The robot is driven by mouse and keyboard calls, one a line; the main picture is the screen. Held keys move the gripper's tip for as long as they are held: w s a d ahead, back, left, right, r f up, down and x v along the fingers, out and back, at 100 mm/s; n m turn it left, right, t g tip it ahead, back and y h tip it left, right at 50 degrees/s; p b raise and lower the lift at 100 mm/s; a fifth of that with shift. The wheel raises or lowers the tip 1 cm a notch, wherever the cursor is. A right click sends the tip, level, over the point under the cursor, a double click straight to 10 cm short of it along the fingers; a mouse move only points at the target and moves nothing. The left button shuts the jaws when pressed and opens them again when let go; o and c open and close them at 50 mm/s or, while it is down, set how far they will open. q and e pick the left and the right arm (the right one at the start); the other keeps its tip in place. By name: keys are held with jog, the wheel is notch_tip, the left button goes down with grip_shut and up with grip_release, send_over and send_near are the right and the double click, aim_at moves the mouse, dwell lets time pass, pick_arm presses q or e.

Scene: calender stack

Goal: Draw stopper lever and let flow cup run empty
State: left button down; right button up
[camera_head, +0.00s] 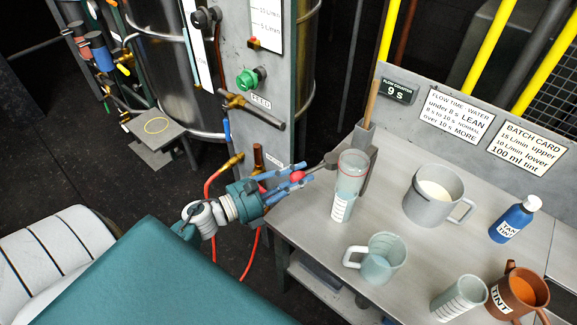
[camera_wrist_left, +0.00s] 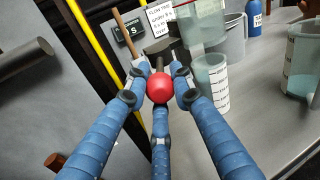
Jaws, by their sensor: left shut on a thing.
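My left gripper (camera_head: 300,177) reaches in from the left, its blue fingers closed around the red ball knob (camera_wrist_left: 160,87) of the stopper lever. The lever's grey arm (camera_head: 321,166) runs from the knob toward the stand. The clear flow cup (camera_head: 352,166), with a red line around it, sits at the stand by the bench's left edge; its lower part also shows in the left wrist view (camera_wrist_left: 200,22). A clear graduated beaker (camera_head: 342,206) stands under the cup. The liquid level in the cup is hard to tell. The flow counter (camera_head: 397,90) reads 9 s. My right gripper is not in view.
The bench (camera_head: 309,237) also holds a grey jug (camera_head: 425,207) with pale liquid, a clear jug (camera_head: 376,262), a graduated beaker (camera_head: 458,299), a brown tint jug (camera_head: 518,294) and a blue bottle (camera_head: 511,222). A feed pipe handle (camera_head: 255,110) projects at the left panel.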

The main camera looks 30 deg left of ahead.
pick_arm(q)
jog(key=y, duration=0.1)
jog(key=d+n+t+y, duration=0.1)
jog(key=shift+s+d+r+n+y, duration=0.1)
jog(key=shift+s+d+n+y, duration=0.15)
jog(key=shift+s+n+y, duration=0.05)
jog(key=shift+s+d+n+t+y+b, duration=0.1)
jog(key=shift+d+n+t+y+b, duration=0.15)
jog(key=shift+d+n+y, duration=0.55)
jog(key=shift+s+d+n+t+y+b, duration=0.15)
jog(key=shift+d+n+t+y, duration=0.2)
jog(key=shift+y, duration=0.75)
jog(key=shift+a, duration=0.1)
jog(key=c, duration=1.5)
grip_release()
jog(key=shift+o, duration=0.2)
jog(key=s+a, duration=0.1)
jog(key=s, duration=1.1)
jog(key=shift+w+a, duration=0.1)
jog(key=shift+a, duration=0.05)
